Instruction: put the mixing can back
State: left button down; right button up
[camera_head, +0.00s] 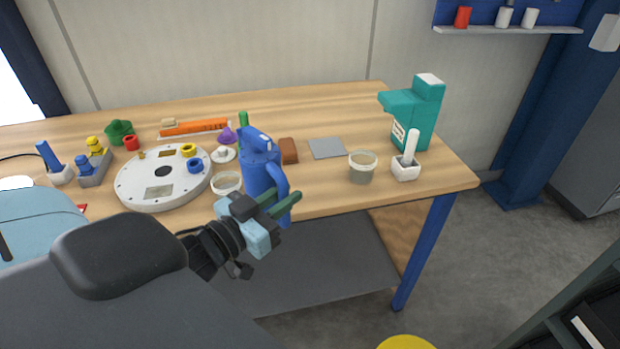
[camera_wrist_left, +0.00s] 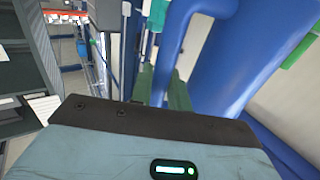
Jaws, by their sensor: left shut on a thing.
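The mixing can appears to be the blue jug with a side handle (camera_head: 258,165), upright at the bench's front edge in the head view. Its lower part overlaps the edge; I cannot tell whether it touches the top. My left gripper (camera_head: 284,201) is shut on the can's handle. In the left wrist view the green fingers (camera_wrist_left: 163,88) are around the blue handle, with the can's large blue body (camera_wrist_left: 228,60) to the right. My right gripper is not in view.
The wooden bench (camera_head: 325,194) holds a round grey plate (camera_head: 128,190), a clear cup (camera_head: 228,183), another cup (camera_head: 363,170), a white mortar (camera_head: 406,172) and a teal dispenser (camera_head: 425,112). A grey square mat (camera_head: 327,148) lies bare behind. A wall shelf (camera_head: 505,30) holds small cups.

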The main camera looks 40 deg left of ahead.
pick_arm(q)
jog(key=w+a+f, duration=0.1)
jog(key=w+f, duration=0.1)
jog(key=w, duration=0.4)
jog(key=w+a+f, duration=0.2)
jog(key=w, duration=0.5)
jog(key=shift+w+f+p, duration=0.15)
jog(key=shift+f+p, duration=0.25)
jog(key=shift+f, duration=0.2)
jog(key=c, duration=1.3)
grip_release()
jog(key=shift+c, duration=0.2)
jog(key=shift+r, duration=0.1)
